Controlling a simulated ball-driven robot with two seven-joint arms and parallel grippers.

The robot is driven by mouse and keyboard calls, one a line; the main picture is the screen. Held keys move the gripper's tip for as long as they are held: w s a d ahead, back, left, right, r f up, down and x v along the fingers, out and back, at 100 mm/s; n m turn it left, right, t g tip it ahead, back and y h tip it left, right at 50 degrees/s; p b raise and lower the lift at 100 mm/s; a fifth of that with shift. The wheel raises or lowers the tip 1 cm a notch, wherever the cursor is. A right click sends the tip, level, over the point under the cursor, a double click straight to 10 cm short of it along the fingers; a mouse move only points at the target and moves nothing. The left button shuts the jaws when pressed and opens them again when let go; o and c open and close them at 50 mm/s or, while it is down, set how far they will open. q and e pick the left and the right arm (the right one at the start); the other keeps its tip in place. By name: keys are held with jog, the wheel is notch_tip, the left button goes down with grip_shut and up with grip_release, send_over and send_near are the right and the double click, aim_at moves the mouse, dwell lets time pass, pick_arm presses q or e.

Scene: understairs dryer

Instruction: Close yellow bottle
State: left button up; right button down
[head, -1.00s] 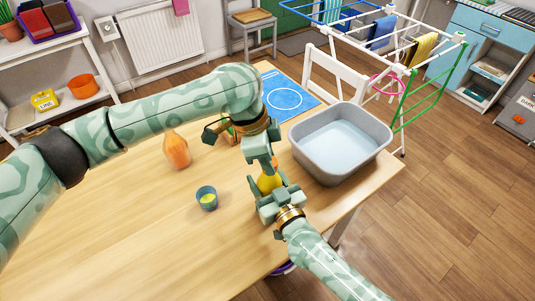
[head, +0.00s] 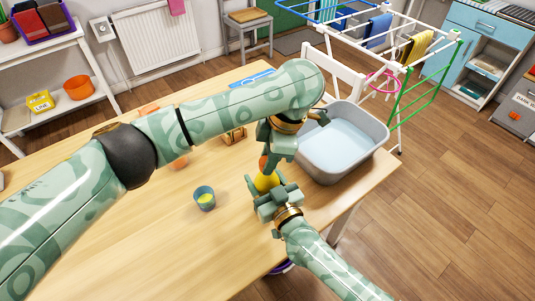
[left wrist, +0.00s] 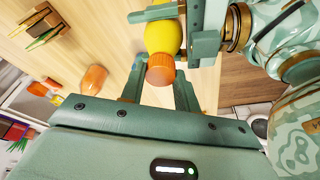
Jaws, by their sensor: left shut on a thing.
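The yellow bottle (head: 266,184) is at the table's right side, between my two grippers. My right gripper (head: 264,192) is shut around its body. An orange cap (head: 263,163) is at the bottle's mouth end, against the yellow body in the left wrist view (left wrist: 161,70). I cannot tell whether it is screwed tight. My left gripper (head: 268,160) comes from above and is shut on the cap. Its two fingers (left wrist: 159,88) flank the cap in the left wrist view. The yellow bottle also shows there (left wrist: 163,37), between my right gripper's fingers (left wrist: 178,25).
A blue cup (head: 204,199) stands left of the grippers. A grey basin of water (head: 343,175) stands close on the right. An orange bottle (left wrist: 94,78) and a wooden holder (left wrist: 42,27) stand on the table (head: 110,240). The front left of the table is clear.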

pick_arm(q)
jog(key=m+t, duration=0.1)
jog(key=m, duration=0.4)
jog(key=shift+s, duration=0.15)
jog(key=shift+m+t, duration=0.4)
jog(key=shift+m, duration=0.5)
jog(key=o, duration=0.9)
jog(key=shift+r, duration=2.25)
